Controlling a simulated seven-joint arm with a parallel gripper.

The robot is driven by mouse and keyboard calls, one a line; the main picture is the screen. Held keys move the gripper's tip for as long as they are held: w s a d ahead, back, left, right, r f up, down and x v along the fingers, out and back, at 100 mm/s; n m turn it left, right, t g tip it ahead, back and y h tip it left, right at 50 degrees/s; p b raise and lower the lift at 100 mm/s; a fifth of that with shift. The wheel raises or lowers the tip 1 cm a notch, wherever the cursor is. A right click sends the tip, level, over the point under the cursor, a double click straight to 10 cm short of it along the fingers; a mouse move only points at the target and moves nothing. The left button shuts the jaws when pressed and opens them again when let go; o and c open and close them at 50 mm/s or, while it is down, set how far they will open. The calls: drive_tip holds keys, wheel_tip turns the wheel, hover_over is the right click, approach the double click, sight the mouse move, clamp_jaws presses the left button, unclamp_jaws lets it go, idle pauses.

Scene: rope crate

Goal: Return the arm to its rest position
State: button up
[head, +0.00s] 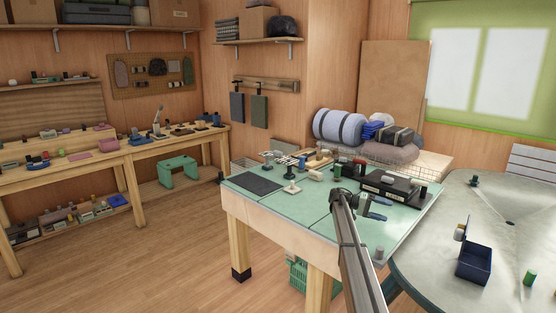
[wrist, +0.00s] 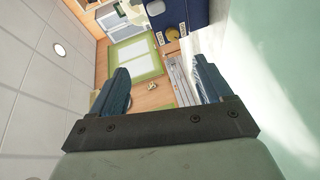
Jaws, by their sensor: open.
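My arm rises from the bottom of the head view over the front of the green-topped table (head: 300,213). My gripper (head: 384,209) is at its end, above the table top, with its blue fingers pointing to the right. In the wrist view my gripper (wrist: 161,68) has its two fingers wide apart, with nothing held between them. The wrist camera looks sideways across the room toward the green-framed window (wrist: 135,62). I cannot tell the exact height of the gripper above the table.
A black box (head: 394,186) and several small items stand on the table behind the gripper. A grey table (head: 440,248) at the right holds a blue bin (head: 474,264). A green crate (head: 299,277) is under the green table.

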drive_tip(key=w+a+r+n+t, duration=0.1)
drive_tip(key=a+r+t, duration=0.15)
drive_tip(key=a, duration=0.75)
drive_tip(key=w+a+r+n+t, duration=0.1)
drive_tip(key=w+a+t, duration=0.15)
drive_tip(key=a, duration=0.75)
drive_tip(key=s+a+f+n+t+y, duration=0.1)
drive_tip(key=s+a+f+t+y, duration=0.15)
drive_tip(key=s+a+f, duration=0.4)
drive_tip(key=s+d+f+n+g+y, duration=0.1)
drive_tip(key=s+f+n+g+y, duration=0.15)
drive_tip(key=s+f, duration=1.4)
drive_tip(key=s+d+f+n+g+y, duration=0.1)
drive_tip(key=s+f+y, duration=0.2)
drive_tip(key=s+f, duration=1.35)
drive_tip(key=s+f+g+y, duration=0.1)
drive_tip(key=s+f+y, duration=0.1)
drive_tip(key=s+f, duration=0.55)
drive_tip(key=s+f+g+y, duration=0.1)
drive_tip(key=s+f, duration=0.3)
drive_tip(key=s, duration=0.6)
drive_tip(key=s+a+g+y, duration=0.1)
drive_tip(key=s+a+y, duration=0.1)
drive_tip(key=s, duration=1)
drive_tip(key=s+a+f+g+y, duration=0.1)
drive_tip(key=s+y, duration=0.1)
drive_tip(key=s, duration=1)
drive_tip(key=shift+a, duration=0.4)
